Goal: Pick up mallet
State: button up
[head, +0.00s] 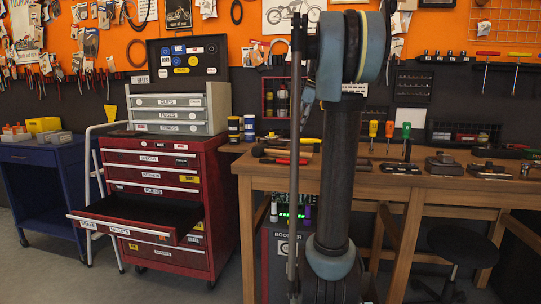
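I cannot make out a mallet for certain. Several dark tools lie on the wooden workbench (262,171), too small to identify. One is a dark tool (259,150) on its left part, near a red-handled tool (285,161). Another is a dark, blocky tool (441,161) on its right part. My own arm stands upright in the middle of the view and hides part of the bench. My gripper does not show clearly in this view.
A red tool cabinet (220,200) stands left of the bench with one drawer (135,221) pulled out. A blue cart (43,157) is at the far left. A black stool (463,246) stands by the bench at the right. Grey floor shows at lower left.

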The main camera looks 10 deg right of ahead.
jog(key=w+d+r+m, duration=0.2)
jog(key=w, duration=0.2)
send_near(286, 151)
jog(key=shift+m, duration=0.3)
jog(key=x, duration=1)
jog(key=shift+w, duration=0.35)
grip_shut()
